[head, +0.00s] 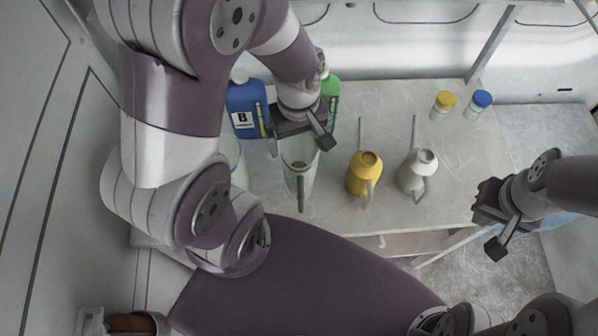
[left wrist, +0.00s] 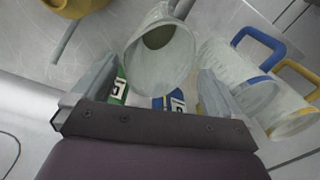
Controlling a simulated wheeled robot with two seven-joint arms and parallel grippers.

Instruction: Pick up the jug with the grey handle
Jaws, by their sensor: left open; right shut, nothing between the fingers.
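The clear jug with the grey handle (head: 299,172) stands upright on the table, its handle toward the front edge. My left gripper (head: 301,141) is open above and behind it, partly covering its rim in the head view. In the left wrist view the jug (left wrist: 160,66) shows mouth-up between the two spread fingers of the left gripper (left wrist: 156,92). I cannot tell whether either finger touches it.
A yellow can (head: 363,176) and a pale can (head: 417,172) stand to the right. Blue (head: 246,108) and green (head: 332,92) bottles stand behind. Jugs with blue (left wrist: 262,52) and yellow (left wrist: 300,112) handles stand close beside it. Two small capped jars (head: 444,104) are at the back right.

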